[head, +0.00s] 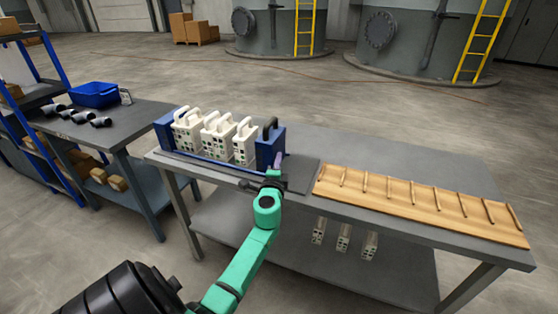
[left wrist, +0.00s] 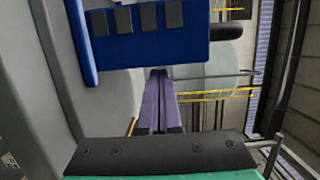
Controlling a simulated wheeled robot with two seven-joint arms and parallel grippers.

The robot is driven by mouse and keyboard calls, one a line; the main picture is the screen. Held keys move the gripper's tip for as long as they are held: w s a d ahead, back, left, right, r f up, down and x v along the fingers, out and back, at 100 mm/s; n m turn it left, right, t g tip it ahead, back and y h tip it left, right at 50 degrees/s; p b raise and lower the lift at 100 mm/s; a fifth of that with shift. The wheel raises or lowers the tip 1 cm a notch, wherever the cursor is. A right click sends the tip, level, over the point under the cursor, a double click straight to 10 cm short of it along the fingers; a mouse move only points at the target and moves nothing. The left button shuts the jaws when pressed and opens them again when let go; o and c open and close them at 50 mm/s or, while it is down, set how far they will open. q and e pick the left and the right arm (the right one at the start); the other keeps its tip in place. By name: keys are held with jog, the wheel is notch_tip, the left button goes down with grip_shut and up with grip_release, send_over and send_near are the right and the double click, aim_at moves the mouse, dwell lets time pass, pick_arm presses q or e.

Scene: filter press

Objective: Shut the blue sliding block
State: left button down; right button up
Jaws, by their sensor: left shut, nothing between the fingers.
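The blue sliding block (head: 270,145) with a dark handle stands upright at the right end of the row on the press. Its blue side fills the top of the left wrist view (left wrist: 150,45). White filter plates (head: 216,137) stand left of it, with gaps visible between some. A blue end block (head: 165,127) stands at the far left of the row. My left gripper (head: 279,160) is shut and empty, its purple fingers pointing up by the right side of the sliding block. In the left wrist view the fingertips (left wrist: 159,75) reach the block's lower edge; I cannot tell whether they touch.
The press sits on a grey table (head: 400,165). A slotted wooden rack (head: 400,200) lies to the right. Several white plates (head: 343,238) are on the lower shelf. A side table with a blue bin (head: 95,95) and dark pipe fittings stands left.

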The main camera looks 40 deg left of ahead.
aim_at(246, 140)
pick_arm(q)
jog(key=s+a, duration=0.1)
jog(key=a, duration=0.1)
jog(key=s+a, duration=0.1)
jog(key=a, duration=0.2)
jog(key=s+a+b, duration=0.1)
jog(key=a, duration=0.2)
jog(key=shift+a, duration=0.25)
